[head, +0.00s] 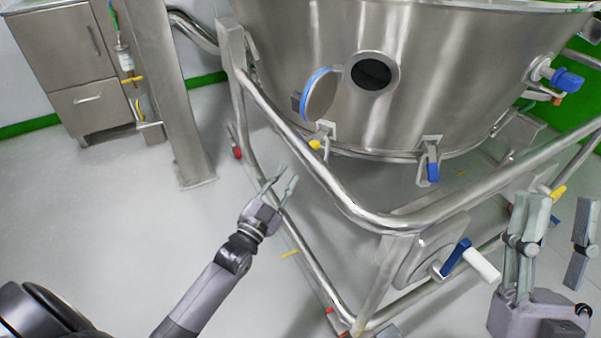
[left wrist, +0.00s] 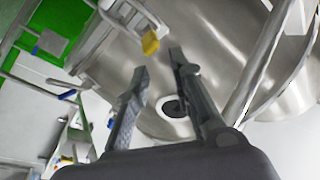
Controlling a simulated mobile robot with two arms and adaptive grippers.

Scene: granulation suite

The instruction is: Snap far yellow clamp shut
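The clamp with a yellow handle (head: 315,144) sits on the lower rim of the steel vessel (head: 440,70), left of a blue-handled clamp (head: 432,170). Its handle slants down and to the left. My left gripper (head: 281,181) is open and empty, below and left of the yellow handle, apart from it in the head view. In the left wrist view a yellow handle (left wrist: 151,43) shows just beyond the open fingertips (left wrist: 158,62); contact cannot be told. My right gripper (head: 556,212) is open and empty at the lower right.
A tubular steel frame rail (head: 335,190) runs around the vessel, close to my left gripper. An open round port cover (head: 319,95) hangs beside the port (head: 373,72). A blue and white crank (head: 470,259) is near my right gripper.

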